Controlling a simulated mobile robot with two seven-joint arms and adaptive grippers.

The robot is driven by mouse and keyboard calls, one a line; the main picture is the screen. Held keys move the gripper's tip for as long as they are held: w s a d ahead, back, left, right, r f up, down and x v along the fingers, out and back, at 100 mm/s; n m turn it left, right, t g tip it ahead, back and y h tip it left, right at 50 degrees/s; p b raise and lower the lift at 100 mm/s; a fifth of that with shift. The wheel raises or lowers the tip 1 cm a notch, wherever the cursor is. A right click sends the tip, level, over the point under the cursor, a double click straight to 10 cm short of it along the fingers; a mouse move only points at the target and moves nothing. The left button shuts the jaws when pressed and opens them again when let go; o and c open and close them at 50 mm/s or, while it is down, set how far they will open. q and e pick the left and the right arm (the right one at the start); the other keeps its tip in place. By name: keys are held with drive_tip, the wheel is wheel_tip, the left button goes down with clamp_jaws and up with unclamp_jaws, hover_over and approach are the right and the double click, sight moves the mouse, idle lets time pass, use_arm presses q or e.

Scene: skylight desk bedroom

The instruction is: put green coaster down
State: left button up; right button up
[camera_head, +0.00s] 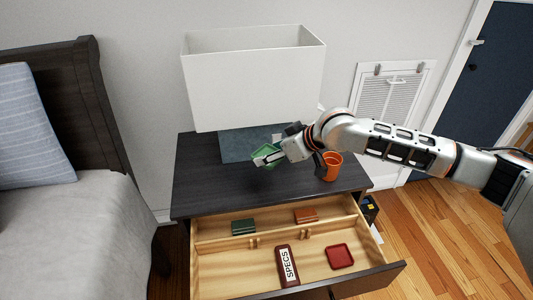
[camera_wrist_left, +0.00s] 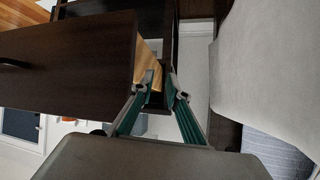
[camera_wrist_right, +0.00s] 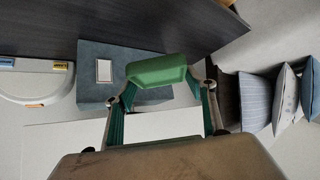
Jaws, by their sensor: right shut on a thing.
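The green coaster (camera_head: 266,150) is a small square dish with a raised rim. My right gripper (camera_head: 273,157) is shut on it and holds it tilted over the dark top of the nightstand (camera_head: 205,185), in front of the lamp. In the right wrist view the coaster (camera_wrist_right: 158,71) sits between the fingertips, with the blue-grey base beyond it. I cannot tell its exact height above the top. My left gripper (camera_wrist_left: 160,90) shows only in its wrist view, empty, with its fingertips a small gap apart, near the dark furniture.
A large white lampshade (camera_head: 255,85) stands behind on a blue-grey base (camera_head: 235,147). An orange cup (camera_head: 332,166) stands right of the gripper. The open drawer (camera_head: 230,260) holds a red coaster (camera_head: 340,256), a SPECS case (camera_head: 287,266), a green block (camera_head: 243,227) and a brown block (camera_head: 306,215).

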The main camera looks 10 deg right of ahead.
drive_tip(key=w+f, duration=0.1)
drive_tip(key=w+f+n+p, duration=0.1)
drive_tip(key=f, duration=0.1)
drive_tip(key=shift+w+d+f+g+y, duration=0.1)
drive_tip(key=shift+g+y, duration=0.2)
wheel_tip(320, 180, down, 5)
drive_tip(key=shift+r+b, duration=0.15)
drive_tip(key=shift+b, duration=0.35)
drive_tip(key=shift+f, duration=0.65)
use_arm(q)
drive_tip(key=shift+s+a+f+b, duration=0.2)
drive_tip(key=shift+a+f+b, duration=0.05)
drive_tip(key=shift+f+b, duration=0.3)
use_arm(e)
drive_tip(key=shift+f, duration=2)
drive_tip(key=shift+f, duration=0.2)
drive_tip(key=o, duration=1.1)
drive_tip(key=shift+r, duration=0.1)
